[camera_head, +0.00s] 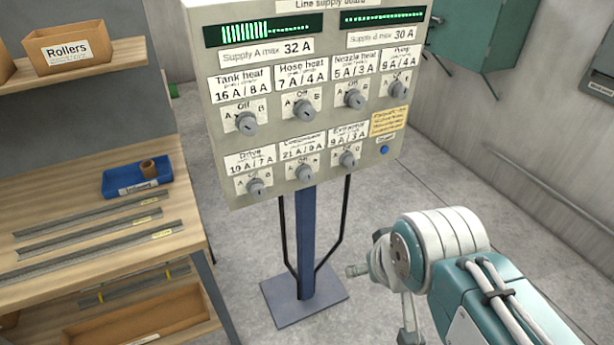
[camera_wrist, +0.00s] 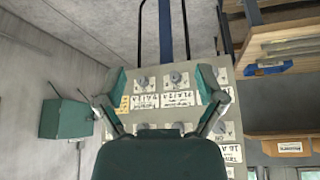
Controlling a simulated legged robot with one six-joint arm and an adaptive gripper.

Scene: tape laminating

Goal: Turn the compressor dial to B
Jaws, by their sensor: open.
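The compressor dial (camera_head: 305,173) is a grey knob in the middle of the lower row on the grey supply board (camera_head: 215,150), under a label reading 21 A / 9 A. A, Off and B are marked around it. Its exact pointing direction is too small to read. In the wrist view the board is upside down, with the compressor dial (camera_wrist: 175,79) near the centre top. My gripper (camera_wrist: 163,103) is open and empty, its two fingers spread in front of the board. In the head view my arm's end is right of and below the board, apart from the dial.
The drive dial (camera_head: 255,187) and extruder dial (camera_head: 347,160) flank it, with several dials above. A blue button (camera_head: 384,150) is at the lower right. A blue post (camera_head: 307,240) carries the board. A wooden workbench (camera_head: 90,205) stands left; a green cabinet (camera_head: 480,30) hangs behind.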

